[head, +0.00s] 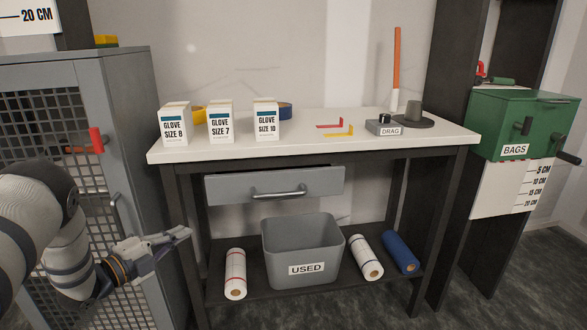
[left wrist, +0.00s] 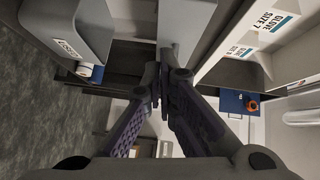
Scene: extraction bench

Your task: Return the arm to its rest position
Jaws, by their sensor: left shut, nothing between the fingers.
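My left arm comes in from the left in the head view, in front of a grey cabinet. My left gripper (head: 182,233) points right, just left of the bench and below its top. It is shut with nothing in it. In the left wrist view the left gripper's fingers (left wrist: 162,95) meet in the middle, with the bench parts beyond them. My right gripper does not show in either view.
The bench (head: 330,145) carries several glove boxes, including the size 7 box (head: 221,121). Its drawer (head: 330,184) has a bar handle. The mesh-door cabinet (head: 130,90) is close behind my arm.

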